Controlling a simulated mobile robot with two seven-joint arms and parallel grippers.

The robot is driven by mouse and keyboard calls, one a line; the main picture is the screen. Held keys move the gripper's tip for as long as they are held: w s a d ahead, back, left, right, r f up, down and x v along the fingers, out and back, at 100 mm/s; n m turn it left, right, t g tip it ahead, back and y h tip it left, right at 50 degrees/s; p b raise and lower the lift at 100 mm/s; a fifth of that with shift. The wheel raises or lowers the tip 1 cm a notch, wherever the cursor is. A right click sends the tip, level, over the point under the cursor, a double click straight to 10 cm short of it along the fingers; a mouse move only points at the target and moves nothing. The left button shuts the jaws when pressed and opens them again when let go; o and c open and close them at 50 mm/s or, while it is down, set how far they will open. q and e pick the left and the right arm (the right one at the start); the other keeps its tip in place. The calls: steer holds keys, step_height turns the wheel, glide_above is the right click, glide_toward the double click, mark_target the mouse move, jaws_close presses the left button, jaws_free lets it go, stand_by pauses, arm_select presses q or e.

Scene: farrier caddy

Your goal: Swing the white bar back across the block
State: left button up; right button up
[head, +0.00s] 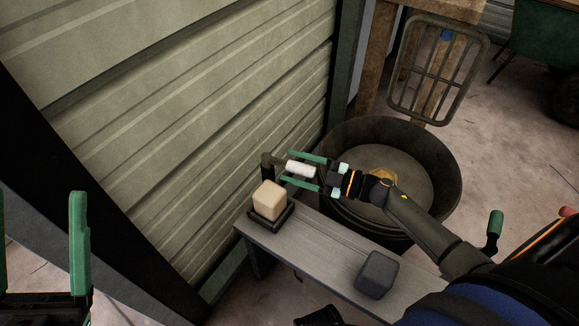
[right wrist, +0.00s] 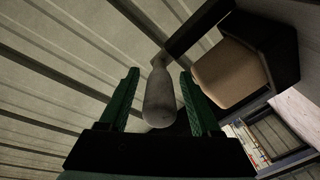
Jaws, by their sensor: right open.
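The white bar (head: 300,169) is a short pale handle at the end of a dark bracket (head: 268,160) beside the wall. The beige block (head: 269,201) sits in a dark square holder on the bench, just in front of the bracket. The bar points away to the right and does not lie over the block. My right gripper (head: 288,166) is open, with its green fingers on either side of the bar. In the right wrist view the bar (right wrist: 160,103) stands between the fingers, with gaps, and the block (right wrist: 230,72) is right of them. My left gripper (head: 40,208) is open and empty at the lower left.
The narrow grey bench (head: 320,250) carries a dark grey block (head: 377,274) at its near end. A large dark round tub (head: 440,175) stands behind it. The corrugated wall (head: 200,130) is close on the left. A metal rack (head: 437,70) leans behind the tub.

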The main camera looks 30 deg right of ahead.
steer(key=shift+x, duration=0.8)
steer(key=shift+c, duration=0.3)
jaws_close()
stand_by(0.6)
